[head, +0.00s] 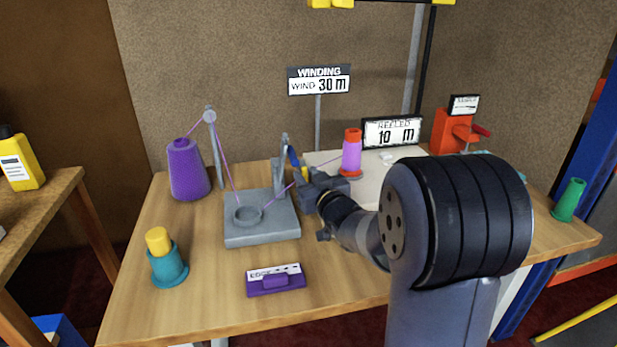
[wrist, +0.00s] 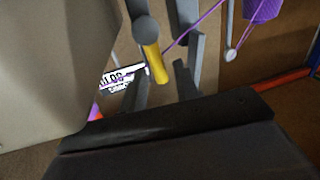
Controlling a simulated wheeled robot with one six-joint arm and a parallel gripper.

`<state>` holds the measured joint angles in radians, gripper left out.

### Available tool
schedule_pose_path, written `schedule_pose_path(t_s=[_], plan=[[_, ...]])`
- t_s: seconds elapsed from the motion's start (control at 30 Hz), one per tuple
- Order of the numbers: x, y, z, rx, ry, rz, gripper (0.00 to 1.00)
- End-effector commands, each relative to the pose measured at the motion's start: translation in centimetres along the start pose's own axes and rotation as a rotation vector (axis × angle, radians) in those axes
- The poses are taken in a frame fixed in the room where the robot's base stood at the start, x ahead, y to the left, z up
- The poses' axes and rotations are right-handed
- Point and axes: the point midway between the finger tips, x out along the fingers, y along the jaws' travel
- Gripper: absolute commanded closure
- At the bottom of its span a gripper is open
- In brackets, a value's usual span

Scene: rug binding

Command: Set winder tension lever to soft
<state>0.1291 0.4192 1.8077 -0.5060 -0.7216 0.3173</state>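The winder (head: 262,222) is a grey base with a round cup and upright posts on the table. Its tension lever has a yellow grip (head: 305,173), seen beside the right post, near a small blue piece (head: 292,157). My gripper (head: 306,184) is right at the lever, partly hiding it. In the wrist view, the yellow grip (wrist: 157,65) reaches down between my two grey fingertips, which stand apart. I cannot tell whether either finger touches it. The lever's setting marks do not show.
Purple thread runs from a purple cone (head: 187,168) over a post to the winder and on to a lilac spool (head: 352,152). A purple label block (head: 276,280) and a teal holder (head: 169,265) stand in front. The sign (head: 319,82) reads "WIND 30 m".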

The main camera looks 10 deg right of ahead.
Motion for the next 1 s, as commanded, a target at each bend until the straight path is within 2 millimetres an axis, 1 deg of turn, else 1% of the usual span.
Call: schedule_pose_path(t_s=[0.03,0.07,0.33,0.67,0.83,1.0], plan=[[0.0,0.0,0.0,0.000,0.000,0.000,0.75],[0.0,0.0,0.0,0.000,0.000,0.000,0.77],[0.0,0.0,0.0,0.000,0.000,0.000,0.99],[0.0,-0.1,0.1,-0.019,-0.004,0.000,1.00],[0.1,-0.5,0.1,-0.085,-0.015,-0.002,1.00],[0.2,-1.0,0.2,-0.197,-0.037,-0.004,1.00]])
